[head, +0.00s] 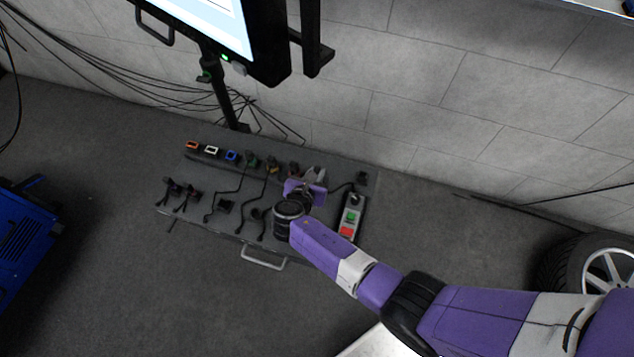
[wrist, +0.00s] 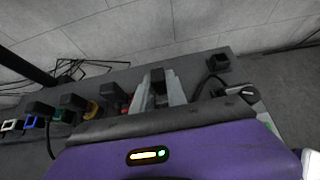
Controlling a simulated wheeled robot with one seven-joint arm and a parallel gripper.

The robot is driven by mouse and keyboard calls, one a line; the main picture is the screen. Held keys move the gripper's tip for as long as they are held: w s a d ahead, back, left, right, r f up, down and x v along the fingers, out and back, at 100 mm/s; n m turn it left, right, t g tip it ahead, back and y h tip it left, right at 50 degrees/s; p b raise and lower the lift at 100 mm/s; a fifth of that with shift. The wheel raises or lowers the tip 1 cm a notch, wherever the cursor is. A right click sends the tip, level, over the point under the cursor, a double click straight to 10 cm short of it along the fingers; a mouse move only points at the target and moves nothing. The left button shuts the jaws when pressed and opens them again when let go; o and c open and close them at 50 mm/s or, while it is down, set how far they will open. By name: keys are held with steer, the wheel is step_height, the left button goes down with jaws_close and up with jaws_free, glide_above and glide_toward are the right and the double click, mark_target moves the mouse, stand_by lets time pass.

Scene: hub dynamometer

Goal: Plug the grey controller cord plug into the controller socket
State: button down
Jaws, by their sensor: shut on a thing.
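My gripper (head: 312,177) is over the right part of the dark bench, by the right end of the socket row. In the wrist view its pale grey fingers (wrist: 160,88) are shut on a small dark piece (wrist: 157,76), which I take for the grey cord plug; my fingers hide most of it. A black cord (head: 338,188) runs from near my gripper to the controller box (head: 349,217), which has a green and a red button. A black block (head: 362,178) stands apart at the right end, also in the wrist view (wrist: 218,62); I cannot tell whether it is the controller socket.
The socket row has orange (head: 191,146), white (head: 211,150) and blue (head: 231,155) frames, with dark plugs at the green (head: 250,160) and yellow (head: 272,167) ones. Loose plugs (head: 171,187) and cords lie in front. A monitor post (head: 222,95) stands behind.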

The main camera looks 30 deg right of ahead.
steer(key=shift+f, duration=0.2)
steer(key=c, duration=1.3)
jaws_free()
steer(key=shift+o, duration=0.2)
steer(key=shift+r, duration=0.1)
steer(key=p+v, duration=0.1)
steer(key=v, duration=0.6)
steer(key=shift+s+a, duration=0.25)
steer(key=shift+a, duration=0.05)
steer(key=shift+r, duration=0.15)
